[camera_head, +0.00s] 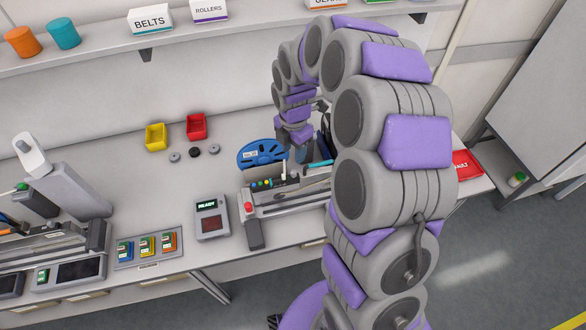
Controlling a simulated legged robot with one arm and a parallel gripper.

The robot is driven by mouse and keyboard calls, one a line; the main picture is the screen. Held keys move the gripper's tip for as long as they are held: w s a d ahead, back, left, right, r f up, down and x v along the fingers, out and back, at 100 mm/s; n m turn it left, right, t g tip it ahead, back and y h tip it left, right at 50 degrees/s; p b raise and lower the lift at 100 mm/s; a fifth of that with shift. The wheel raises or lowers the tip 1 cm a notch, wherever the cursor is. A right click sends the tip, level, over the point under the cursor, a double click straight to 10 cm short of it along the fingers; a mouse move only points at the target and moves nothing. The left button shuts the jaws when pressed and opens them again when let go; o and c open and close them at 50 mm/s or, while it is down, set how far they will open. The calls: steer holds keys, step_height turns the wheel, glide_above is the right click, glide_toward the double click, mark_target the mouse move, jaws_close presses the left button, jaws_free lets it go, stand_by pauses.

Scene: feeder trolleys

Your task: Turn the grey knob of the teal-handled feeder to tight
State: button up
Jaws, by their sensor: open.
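A feeder unit (285,199) stands on the bench in the middle, with a blue reel (262,154) at its back left and small coloured buttons on top. A teal strip, which looks like the teal handle (321,164), shows at its right, partly behind my arm. The grey knob cannot be made out. My gripper (303,154) points down over the back of the feeder, next to the reel. It is open, small in view and partly hidden; whether it touches anything cannot be told.
A grey box with a lit display (210,219) stands left of the feeder. Yellow (156,137) and red (197,126) bins sit behind, with small discs before them. A red tray (466,164) lies right of my arm. A shelf (100,62) runs above the bench.

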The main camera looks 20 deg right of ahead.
mark_target(293, 171)
step_height(293, 171, down, 10)
steer(key=shift+r, duration=0.2)
jaws_close()
stand_by(0.5)
